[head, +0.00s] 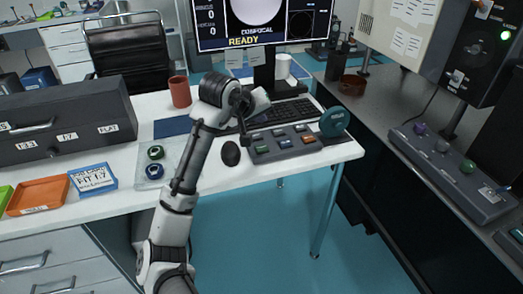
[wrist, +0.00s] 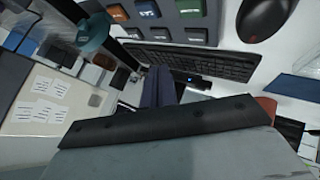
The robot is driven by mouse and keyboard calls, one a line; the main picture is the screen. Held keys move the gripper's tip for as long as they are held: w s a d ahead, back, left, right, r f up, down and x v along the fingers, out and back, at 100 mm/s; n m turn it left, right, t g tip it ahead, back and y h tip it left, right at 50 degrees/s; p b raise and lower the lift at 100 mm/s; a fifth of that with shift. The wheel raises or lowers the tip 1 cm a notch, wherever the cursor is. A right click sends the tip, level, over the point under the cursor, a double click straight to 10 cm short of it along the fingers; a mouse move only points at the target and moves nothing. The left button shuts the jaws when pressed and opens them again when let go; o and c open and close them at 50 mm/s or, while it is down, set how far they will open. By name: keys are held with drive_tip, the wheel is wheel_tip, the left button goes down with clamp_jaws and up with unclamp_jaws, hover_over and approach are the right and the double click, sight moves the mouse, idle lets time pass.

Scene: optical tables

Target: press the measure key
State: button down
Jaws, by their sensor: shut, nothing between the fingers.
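In the wrist view the panel (wrist: 220,14) is at the top, with an orange key (wrist: 117,12), a blue key (wrist: 147,8), a green key (wrist: 189,7) and grey keys behind. My gripper (head: 245,138) is dark and by the panel's left end; contact cannot be told. Its fingers (wrist: 158,72) are together and empty in the wrist view.
A black mouse (head: 230,153) lies left of the panel, a keyboard (head: 283,112) behind it. A teal round object (head: 335,121) is at its right. The monitor (head: 262,22) reads READY. A red cup (head: 180,92) and white mug (head: 283,66) stand on the desk.

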drive_tip(key=b, duration=0.4)
hover_over(260, 150)
wheel_tip(260, 150, down, 6)
drive_tip(key=shift+r, duration=0.25)
drive_tip(key=shift+f+b, duration=0.4)
drive_tip(key=shift+f, duration=0.45)
drive_tip(key=shift+f, duration=0.1)
idle(0.7)
drive_tip(key=shift+f, duration=0.35)
drive_tip(key=shift+f, duration=0.4)
idle(0.5)
idle(0.4)
drive_tip(key=shift+r+p, duration=0.85)
drive_tip(key=shift+p, duration=0.1)
